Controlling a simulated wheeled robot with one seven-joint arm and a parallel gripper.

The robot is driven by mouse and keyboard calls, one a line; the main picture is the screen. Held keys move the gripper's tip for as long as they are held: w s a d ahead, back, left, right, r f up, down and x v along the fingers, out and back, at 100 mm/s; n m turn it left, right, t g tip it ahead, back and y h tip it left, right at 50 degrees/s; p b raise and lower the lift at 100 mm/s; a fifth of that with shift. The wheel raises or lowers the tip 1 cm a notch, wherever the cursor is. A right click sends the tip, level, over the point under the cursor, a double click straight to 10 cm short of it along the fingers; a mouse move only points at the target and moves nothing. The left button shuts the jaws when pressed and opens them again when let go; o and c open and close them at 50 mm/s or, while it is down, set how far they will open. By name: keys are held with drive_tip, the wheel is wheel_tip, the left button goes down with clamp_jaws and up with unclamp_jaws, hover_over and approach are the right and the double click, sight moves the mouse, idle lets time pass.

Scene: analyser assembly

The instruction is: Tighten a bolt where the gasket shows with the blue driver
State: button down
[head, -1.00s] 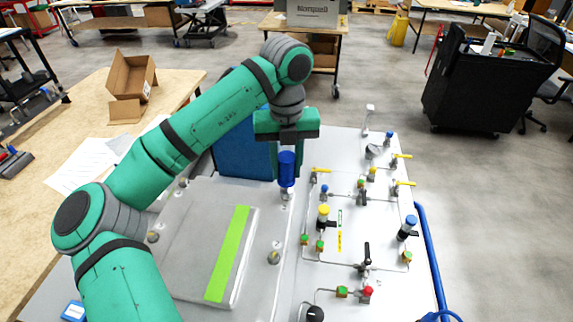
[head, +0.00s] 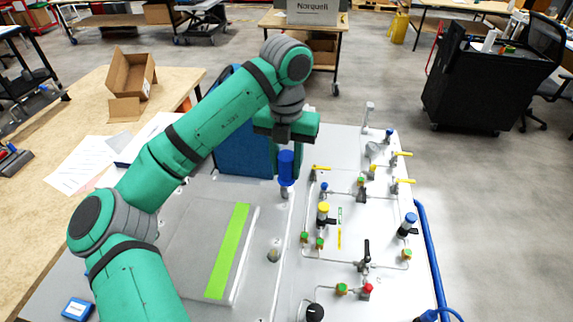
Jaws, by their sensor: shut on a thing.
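My gripper (head: 286,150) points down at the upper right corner of the grey cover plate (head: 190,245). It is shut on the blue driver (head: 286,168), which is upright. The driver's lower end is at a bolt (head: 284,192); whether it is seated on the head cannot be told. Another bolt (head: 273,255) stands beside the plate's lower right edge. A bright green strip (head: 227,252) runs along the plate's right part. I cannot tell a gasket edge at this size.
A panel of thin tubing with valves, including a black-handled valve (head: 365,255) and a blue-capped fitting (head: 409,223), lies right of the gripper. A blue panel (head: 243,135) stands behind it. A wooden table (head: 60,220) with an open carton (head: 132,75) is at left.

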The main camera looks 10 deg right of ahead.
drive_tip(key=m, duration=0.3)
drive_tip(key=shift+m, duration=0.3)
drive_tip(key=c, duration=1.4)
unclamp_jaws()
drive_tip(key=shift+c, duration=0.2)
